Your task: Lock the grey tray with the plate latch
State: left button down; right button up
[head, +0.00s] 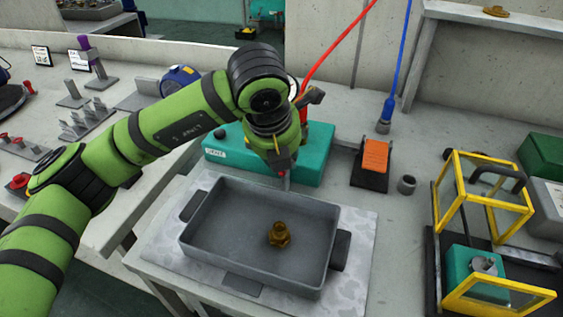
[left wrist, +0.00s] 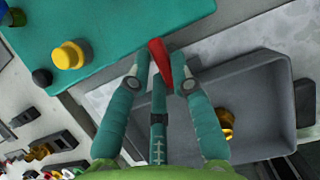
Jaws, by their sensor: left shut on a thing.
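The grey tray (head: 215,262) rests on a pale speckled plate (head: 350,290), with a dark handle at each side. A brass fitting (head: 279,235) stands inside it; part of it shows in the left wrist view (left wrist: 225,124). My left gripper (head: 284,176) is at the tray's far edge, pointing down. In the left wrist view its teal fingers (left wrist: 162,78) are closed around a red lever (left wrist: 160,60), which looks like the plate latch's handle. The latch's base is mostly hidden, so I cannot tell its position against the tray. My right gripper is not in view.
A teal box (head: 225,150) stands close behind the tray. An orange-topped pedal (head: 375,160) and a small grey cup (head: 407,185) are to the right. A yellow-framed guard (head: 437,205) stands further right. Red and blue hoses hang behind.

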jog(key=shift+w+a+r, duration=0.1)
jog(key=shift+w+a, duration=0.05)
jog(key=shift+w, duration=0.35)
pick_arm(q)
jog(key=c, duration=1.4)
grip_release()
jog(key=shift+o, duration=0.2)
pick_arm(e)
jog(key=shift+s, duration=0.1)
pick_arm(q)
jog(key=shift+s+r, duration=0.1)
jog(key=shift+r, duration=0.15)
jog(key=v, duration=1.1)
jog(key=shift+r, duration=0.3)
